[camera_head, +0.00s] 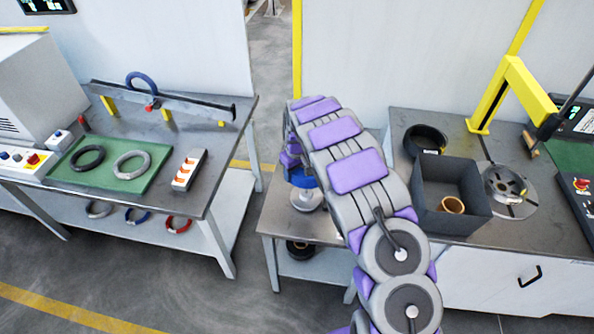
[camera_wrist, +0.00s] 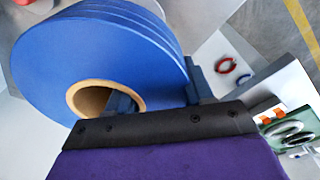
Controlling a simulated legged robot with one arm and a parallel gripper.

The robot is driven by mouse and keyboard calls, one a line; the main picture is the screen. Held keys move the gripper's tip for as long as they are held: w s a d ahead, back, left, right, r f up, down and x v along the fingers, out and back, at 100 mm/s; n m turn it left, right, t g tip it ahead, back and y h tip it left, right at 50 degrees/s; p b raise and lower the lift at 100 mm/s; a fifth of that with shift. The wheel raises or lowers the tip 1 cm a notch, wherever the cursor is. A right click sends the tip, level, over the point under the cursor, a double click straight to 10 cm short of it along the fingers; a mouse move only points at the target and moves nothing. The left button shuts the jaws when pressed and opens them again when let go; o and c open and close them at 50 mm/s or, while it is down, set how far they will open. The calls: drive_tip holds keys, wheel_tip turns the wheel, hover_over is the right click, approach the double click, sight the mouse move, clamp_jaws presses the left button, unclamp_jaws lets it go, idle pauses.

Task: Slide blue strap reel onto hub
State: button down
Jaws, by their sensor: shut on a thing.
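The blue strap reel (camera_wrist: 95,50) fills the upper left of the wrist view, with a tan core (camera_wrist: 78,100) around its centre hole. My gripper (camera_wrist: 160,92) is shut on the reel's side, one finger inside the core and the other outside the rim. In the head view, a sliver of the reel (camera_head: 303,178) shows beside my arm, which hides most of it and my gripper. A silver round stand (camera_head: 308,200), possibly the hub, shows just below the reel on the small table. I cannot tell whether the reel touches it.
A dark open box (camera_head: 455,220) holds a tan ring. A black coil (camera_head: 425,140), a grey round fixture (camera_head: 505,185) and a yellow arm (camera_head: 500,95) stand nearby. The left bench has coils on a green mat (camera_head: 115,187) and a shelf of coils below.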

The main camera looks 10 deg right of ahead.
drive_tip(key=shift+a+f, duration=0.35)
drive_tip(key=shift+f, duration=0.5)
drive_tip(key=shift+d+f, duration=0.3)
drive_tip(key=shift+f, duration=0.3)
drive_tip(key=shift+d+f, duration=0.25)
drive_tip(key=shift+f, duration=0.35)
drive_tip(key=shift+a+f, duration=0.4)
drive_tip(key=shift+f, duration=0.4)
drive_tip(key=shift+d, duration=0.3)
drive_tip(key=shift+a, duration=0.35)
drive_tip(key=shift+d+p, duration=0.25)
drive_tip(key=shift+p, duration=0.2)
